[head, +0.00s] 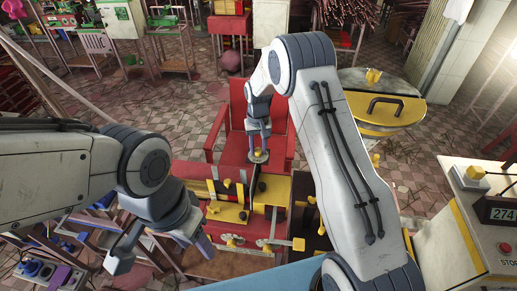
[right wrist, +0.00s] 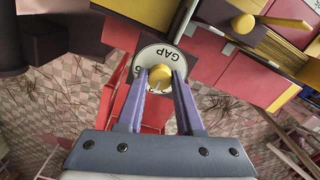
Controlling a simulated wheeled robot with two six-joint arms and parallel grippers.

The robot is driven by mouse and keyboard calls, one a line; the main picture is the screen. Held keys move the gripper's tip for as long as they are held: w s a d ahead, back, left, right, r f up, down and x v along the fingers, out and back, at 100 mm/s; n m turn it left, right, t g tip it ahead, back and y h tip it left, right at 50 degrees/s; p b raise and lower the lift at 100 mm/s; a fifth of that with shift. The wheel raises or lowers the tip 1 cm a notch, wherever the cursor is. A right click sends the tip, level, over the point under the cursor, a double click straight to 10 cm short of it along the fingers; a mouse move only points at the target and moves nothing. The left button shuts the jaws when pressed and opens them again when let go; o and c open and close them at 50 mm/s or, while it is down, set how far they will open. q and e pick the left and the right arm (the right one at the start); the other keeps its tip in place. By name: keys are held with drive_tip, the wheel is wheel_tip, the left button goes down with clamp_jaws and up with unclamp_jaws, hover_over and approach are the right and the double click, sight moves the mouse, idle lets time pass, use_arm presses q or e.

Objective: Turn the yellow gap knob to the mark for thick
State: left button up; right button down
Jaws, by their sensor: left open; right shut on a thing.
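The yellow gap knob (right wrist: 160,76) sits at the centre of a white dial (right wrist: 181,57) lettered "GAP" in the right wrist view. My right gripper (right wrist: 162,80) has a purple finger on each side of the knob and is shut on it. The other dial marks are mostly hidden by the fingers, so I cannot read the setting. In the head view my right gripper (head: 258,150) is over the dial at the back of the red and yellow extruder (head: 280,190). My left gripper (head: 163,254) is open and empty at the extruder's front left.
A red chair-like frame (head: 212,140) stands behind the extruder. A control box with a "274" display (head: 502,214) is at the right edge. Tiled floor lies open between them.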

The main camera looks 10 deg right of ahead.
sight(258, 150)
drive_tip(key=c, duration=0.5)
unclamp_jaws()
drive_tip(key=shift+c, duration=0.2)
drive_tip(key=shift+r+b, duration=0.3)
drive_tip(key=shift+r, duration=0.2)
wheel_tip(258, 150, up, 10)
drive_tip(key=b, duration=0.2)
drive_tip(key=shift+f+b, duration=0.25)
drive_tip(key=shift+b, duration=0.05)
drive_tip(key=shift+s+a, duration=0.1)
